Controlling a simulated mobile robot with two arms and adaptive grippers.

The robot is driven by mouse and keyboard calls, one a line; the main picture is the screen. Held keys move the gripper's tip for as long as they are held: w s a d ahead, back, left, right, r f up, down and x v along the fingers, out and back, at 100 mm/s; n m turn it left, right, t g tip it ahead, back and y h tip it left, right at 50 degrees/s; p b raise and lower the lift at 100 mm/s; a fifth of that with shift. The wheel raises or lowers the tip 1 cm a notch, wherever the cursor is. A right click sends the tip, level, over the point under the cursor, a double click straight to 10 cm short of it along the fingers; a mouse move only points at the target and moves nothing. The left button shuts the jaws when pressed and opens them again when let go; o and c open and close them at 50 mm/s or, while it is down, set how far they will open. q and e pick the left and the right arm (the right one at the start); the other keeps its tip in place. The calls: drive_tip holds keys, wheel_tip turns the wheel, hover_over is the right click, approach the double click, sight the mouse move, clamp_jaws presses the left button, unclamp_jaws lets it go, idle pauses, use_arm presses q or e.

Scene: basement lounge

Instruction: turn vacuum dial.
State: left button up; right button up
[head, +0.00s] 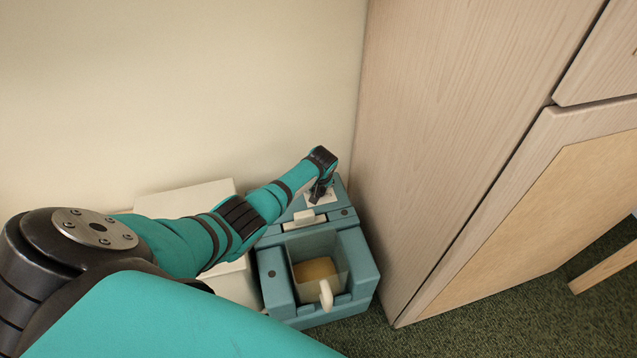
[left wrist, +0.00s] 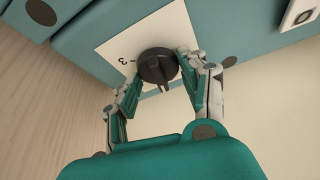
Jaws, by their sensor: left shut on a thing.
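The vacuum (head: 268,275) is a blue-green box-shaped machine on the floor between the wall and a wooden cabinet. Its dial (left wrist: 157,66) is a round black knob with a raised grip, on a white plate (left wrist: 118,47) marked with a 3 in the left wrist view. My left gripper (left wrist: 158,82) has its two fingers on either side of the dial and is shut on it. In the head view my left gripper (head: 321,190) reaches down to the vacuum's top back, and my arm hides the dial there. My right gripper is in neither view.
A clear container with tan contents (head: 316,268) and a white handle (head: 326,294) sits in the vacuum's front. A white box (head: 185,200) stands to its left. The cabinet (head: 450,120) rises close on the right. Green carpet (head: 500,318) is open in front.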

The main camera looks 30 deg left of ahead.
use_arm(q)
drive_tip(key=shift+n+g+y, duration=0.3)
drive_tip(key=shift+n+g, duration=0.1)
drive_tip(key=shift+n, duration=0.7)
drive_tip(key=o, duration=1.1)
drive_tip(key=v, duration=1.2)
drive_tip(key=shift+d, duration=0.1)
